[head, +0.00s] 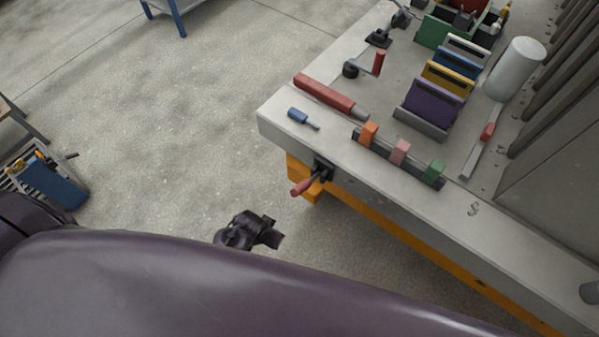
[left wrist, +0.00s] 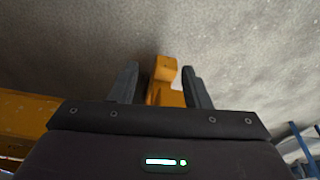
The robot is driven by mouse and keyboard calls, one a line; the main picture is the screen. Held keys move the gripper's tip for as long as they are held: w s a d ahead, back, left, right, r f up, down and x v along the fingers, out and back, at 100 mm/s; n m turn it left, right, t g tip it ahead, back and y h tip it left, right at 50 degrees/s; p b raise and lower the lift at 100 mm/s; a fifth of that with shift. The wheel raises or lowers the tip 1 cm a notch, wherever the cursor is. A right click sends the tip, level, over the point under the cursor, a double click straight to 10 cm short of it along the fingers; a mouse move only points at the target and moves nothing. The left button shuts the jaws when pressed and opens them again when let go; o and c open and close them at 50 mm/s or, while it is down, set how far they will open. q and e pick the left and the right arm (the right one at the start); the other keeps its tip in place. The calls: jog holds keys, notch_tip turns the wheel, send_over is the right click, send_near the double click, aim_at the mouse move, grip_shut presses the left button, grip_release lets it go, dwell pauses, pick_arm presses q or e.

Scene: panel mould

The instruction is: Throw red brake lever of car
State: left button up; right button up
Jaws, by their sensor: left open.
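The red brake lever (head: 303,186) sticks out from a dark bracket on the near end face of the car's grey deck (head: 275,127), above its orange frame (head: 375,220). Its red grip points down and left. My left gripper (head: 272,233) is below and left of the lever, apart from it. In the left wrist view the gripper (left wrist: 160,80) has its two fingers spread with nothing held. An orange part of the car (left wrist: 165,70) shows beyond the fingers there, and I cannot make out the lever. My right gripper is in neither view.
On the deck are a red cylinder tool (head: 325,92), a blue-handled tool (head: 298,115), a rail with coloured blocks (head: 400,152), upright coloured plates (head: 435,105) and a white cylinder (head: 515,68). Open concrete floor lies left of the car. A cart with a blue box (head: 52,185) stands at far left.

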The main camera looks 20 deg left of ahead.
pick_arm(q)
jog(key=w+d+r+t+p, duration=0.1)
jog(key=w+r+p, duration=0.1)
jog(key=r, duration=1.1)
jog(key=w+r+p, duration=0.2)
jog(key=r, duration=1)
jog(key=w+d+r+m+t+h, duration=0.15)
jog(key=w+d, duration=0.25)
jog(key=d, duration=0.4)
jog(key=w+d+r+m+h, duration=0.2)
jog(key=w+d+r+h, duration=0.1)
jog(key=d, duration=0.5)
jog(key=n+g+y+p, duration=0.2)
jog(key=n+g+y, duration=0.1)
jog(key=g, duration=0.3)
send_over(297, 187)
jog(key=a, duration=0.1)
notch_tip(297, 187, down, 4)
jog(key=f, duration=0.3)
jog(key=d+f, duration=0.1)
jog(key=f, duration=0.1)
jog(key=shift+f, duration=0.3)
jog(key=shift+d+f+b, duration=0.1)
jog(key=shift+f+b, duration=0.2)
jog(key=shift+f, duration=0.35)
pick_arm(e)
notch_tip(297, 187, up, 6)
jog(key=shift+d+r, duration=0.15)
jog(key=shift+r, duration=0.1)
